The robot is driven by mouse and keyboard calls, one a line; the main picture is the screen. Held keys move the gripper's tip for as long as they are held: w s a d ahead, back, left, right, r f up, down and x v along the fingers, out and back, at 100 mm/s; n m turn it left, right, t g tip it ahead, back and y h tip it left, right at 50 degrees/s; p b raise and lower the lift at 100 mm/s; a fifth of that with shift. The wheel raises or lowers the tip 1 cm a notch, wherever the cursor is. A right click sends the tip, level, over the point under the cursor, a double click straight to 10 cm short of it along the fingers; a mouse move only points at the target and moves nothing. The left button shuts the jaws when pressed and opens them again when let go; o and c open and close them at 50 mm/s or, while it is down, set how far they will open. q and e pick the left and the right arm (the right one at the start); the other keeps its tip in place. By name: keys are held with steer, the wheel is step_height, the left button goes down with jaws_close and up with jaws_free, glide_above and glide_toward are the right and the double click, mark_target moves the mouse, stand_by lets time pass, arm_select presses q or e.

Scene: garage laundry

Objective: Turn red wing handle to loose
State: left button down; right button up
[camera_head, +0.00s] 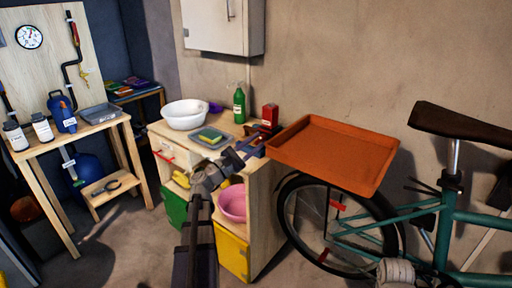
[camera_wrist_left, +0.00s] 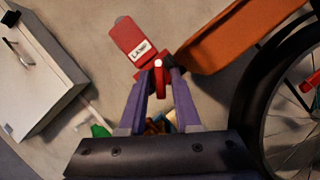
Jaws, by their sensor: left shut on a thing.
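The red wing handle (camera_wrist_left: 162,82) is between the two fingertips of my left gripper (camera_wrist_left: 158,76) in the left wrist view, and the gripper is shut on it. A round pale spot shows at the handle's top end. A red block with a white label (camera_wrist_left: 140,45) sits just beyond it; the label is too small to read surely. In the head view my left gripper (camera_head: 256,140) reaches over the wooden cabinet top to the small red block (camera_head: 270,115). The handle's turn angle is hard to tell.
An orange tray (camera_head: 335,150) is close to the right of the gripper, above the bicycle wheel (camera_head: 325,225). A green bottle (camera_head: 239,105), a grey tray with a sponge (camera_head: 211,137) and a white basin (camera_head: 185,114) stand left on the cabinet (camera_head: 262,195).

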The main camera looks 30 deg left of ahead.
arm_select(q)
steer(key=n+t+y+b, duration=0.1)
steer(key=n+y, duration=0.1)
steer(key=n, duration=0.3)
steer(key=shift+d+f, duration=0.1)
steer(key=shift+d, duration=0.05)
steer(key=n+y, duration=0.2)
steer(key=n, duration=0.1)
steer(key=n+y, duration=0.2)
steer(key=n, duration=0.2)
steer(key=shift+t, duration=0.4)
steer(key=shift+n, duration=0.5)
steer(key=c, duration=0.9)
jaws_free()
steer(key=b+v, duration=0.3)
steer(key=v, duration=0.5)
steer(key=shift+d, duration=0.1)
